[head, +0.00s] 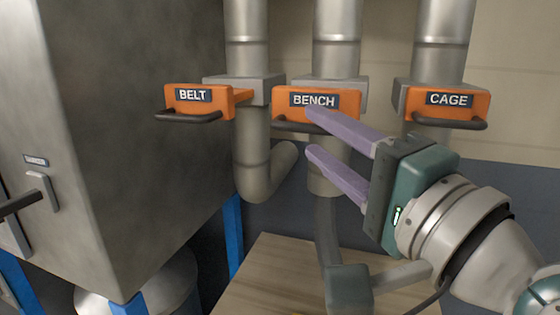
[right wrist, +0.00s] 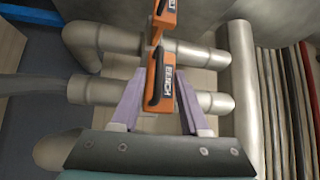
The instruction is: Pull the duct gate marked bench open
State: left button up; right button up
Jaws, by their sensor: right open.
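The orange gate marked BENCH (head: 345,104) sits on the middle duct in the head view, with a dark bar handle (head: 290,125) along its lower front. My right gripper (head: 308,130) is open, its two lilac fingers reaching in from the right. In the head view the upper fingertip overlaps the gate's front and hides part of the handle. In the right wrist view the BENCH gate (right wrist: 166,75) and its handle (right wrist: 151,85) show between and beyond the spread fingers (right wrist: 157,100). I cannot tell whether a finger touches it. My left gripper is not in view.
The BELT gate (head: 190,101) is to the left and the CAGE gate (head: 447,102) to the right, each with a dark handle sticking out. A large grey cabinet (head: 130,130) fills the left side. A wooden surface (head: 265,275) lies below.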

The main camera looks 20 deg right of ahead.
jog(key=r+b+v, duration=0.1)
jog(key=v, duration=0.5)
jog(key=shift+s+f+b, duration=0.35)
jog(key=shift+s+f, duration=0.1)
jog(key=shift+f, duration=0.1)
